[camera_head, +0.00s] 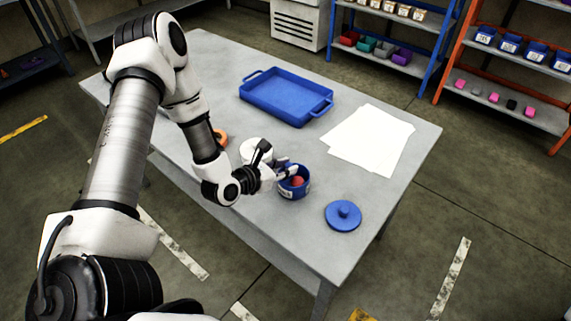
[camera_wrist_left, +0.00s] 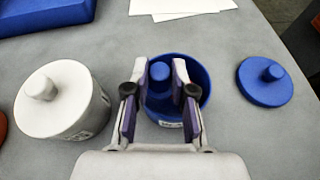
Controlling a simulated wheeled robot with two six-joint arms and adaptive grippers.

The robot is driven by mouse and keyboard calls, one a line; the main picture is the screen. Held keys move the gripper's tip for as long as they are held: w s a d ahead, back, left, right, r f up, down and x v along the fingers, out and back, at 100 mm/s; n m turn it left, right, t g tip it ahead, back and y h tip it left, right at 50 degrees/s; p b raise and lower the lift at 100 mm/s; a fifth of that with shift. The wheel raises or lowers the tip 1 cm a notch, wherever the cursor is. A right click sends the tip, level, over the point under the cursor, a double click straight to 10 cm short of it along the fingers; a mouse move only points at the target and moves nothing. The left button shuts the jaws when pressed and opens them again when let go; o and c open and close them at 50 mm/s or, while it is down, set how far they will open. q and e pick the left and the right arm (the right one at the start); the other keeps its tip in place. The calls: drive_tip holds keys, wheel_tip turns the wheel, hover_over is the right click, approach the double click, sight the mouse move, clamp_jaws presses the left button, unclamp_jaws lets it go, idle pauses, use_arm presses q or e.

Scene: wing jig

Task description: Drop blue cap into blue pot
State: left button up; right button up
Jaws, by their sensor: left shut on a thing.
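The blue pot (camera_head: 294,191) stands open on the grey table, a label on its side. It also shows in the left wrist view (camera_wrist_left: 201,82). My left gripper (camera_head: 292,172) is at the pot's mouth, its fingers (camera_wrist_left: 160,78) over the opening. The fingers are shut on a blue piece with a narrow top, which I take for the blue cap (camera_wrist_left: 160,98). Whether it touches the pot is hidden. A reddish patch (camera_head: 297,181) shows at the pot's mouth in the head view; I cannot tell what it is. My right gripper is not in view.
A blue knobbed lid (camera_head: 343,215) lies right of the pot. A white lidded pot (camera_wrist_left: 62,100) stands to the left, with an orange thing (camera_head: 221,137) beyond it. A blue tray (camera_head: 287,97) and white sheets (camera_head: 367,138) lie farther back.

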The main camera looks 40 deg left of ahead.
use_arm(q)
drive_tip(key=shift+r, duration=0.1)
drive_tip(key=o, duration=0.9)
drive_tip(key=v, duration=0.7)
drive_tip(key=shift+s, duration=0.3)
drive_tip(key=shift+a, duration=0.1)
